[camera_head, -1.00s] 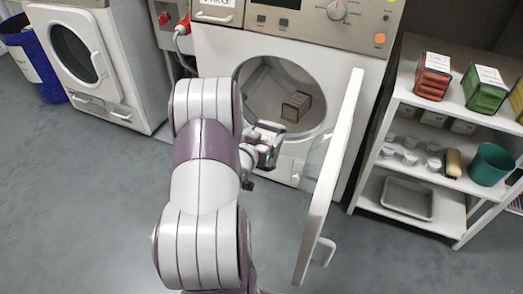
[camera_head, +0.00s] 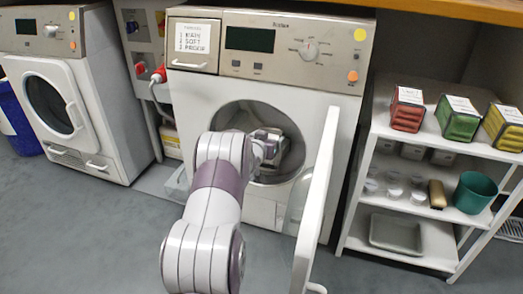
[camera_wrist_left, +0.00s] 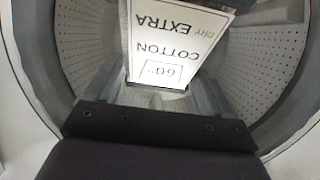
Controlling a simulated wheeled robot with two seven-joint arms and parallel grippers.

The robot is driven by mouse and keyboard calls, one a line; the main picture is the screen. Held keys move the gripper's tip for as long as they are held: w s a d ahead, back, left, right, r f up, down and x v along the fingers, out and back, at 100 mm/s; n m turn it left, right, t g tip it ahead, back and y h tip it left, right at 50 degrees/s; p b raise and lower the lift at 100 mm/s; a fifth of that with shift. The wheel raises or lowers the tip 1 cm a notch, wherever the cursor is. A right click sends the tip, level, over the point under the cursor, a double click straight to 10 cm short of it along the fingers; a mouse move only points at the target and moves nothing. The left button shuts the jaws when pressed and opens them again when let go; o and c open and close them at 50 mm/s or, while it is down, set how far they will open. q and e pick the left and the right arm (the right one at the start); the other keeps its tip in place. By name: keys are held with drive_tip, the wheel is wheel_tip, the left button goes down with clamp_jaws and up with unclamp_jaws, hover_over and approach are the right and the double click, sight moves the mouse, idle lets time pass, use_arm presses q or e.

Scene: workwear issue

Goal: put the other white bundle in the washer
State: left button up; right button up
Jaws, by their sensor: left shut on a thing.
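The washer (camera_head: 190,105) stands ahead with its round door (camera_head: 316,205) swung open to the right. My left gripper (camera_head: 268,148) reaches through the opening into the drum (camera_head: 238,115). It is shut on a bundle (camera_head: 285,152) inside the drum, partly hidden by the gripper. In the left wrist view the bundle (camera_wrist_left: 175,45) shows a white label reading "COTTON", "60°" and "EXTRA DRY", upside down, between the fingers of the left gripper (camera_wrist_left: 157,98). The drum's perforated wall surrounds it. The bundle's own colour is hard to tell. My right gripper is not in view.
A shelf unit (camera_head: 433,138) on the right holds red (camera_head: 407,112), green (camera_head: 457,120) and yellow (camera_head: 505,130) bundles, a green pot (camera_head: 473,192) and a grey tray (camera_head: 395,234). Another machine (camera_head: 100,85) stands left, with a blue bin (camera_head: 18,120) beyond. The open door borders the right side.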

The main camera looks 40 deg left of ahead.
sight(268, 129)
use_arm(q)
drive_tip(key=w+a+p, duration=0.3)
drive_tip(key=w+p, duration=0.2)
drive_tip(key=w, duration=0.6)
drive_tip(key=shift+a, duration=0.25)
drive_tip(key=o, duration=1.5)
drive_tip(key=shift+s, duration=0.1)
drive_tip(key=shift+s+d, duration=0.1)
drive_tip(key=p+v, duration=0.6)
drive_tip(key=v, duration=0.5)
drive_tip(key=shift+s+r, duration=0.3)
drive_tip(key=shift+s+d, duration=0.1)
drive_tip(key=shift+s, duration=0.25)
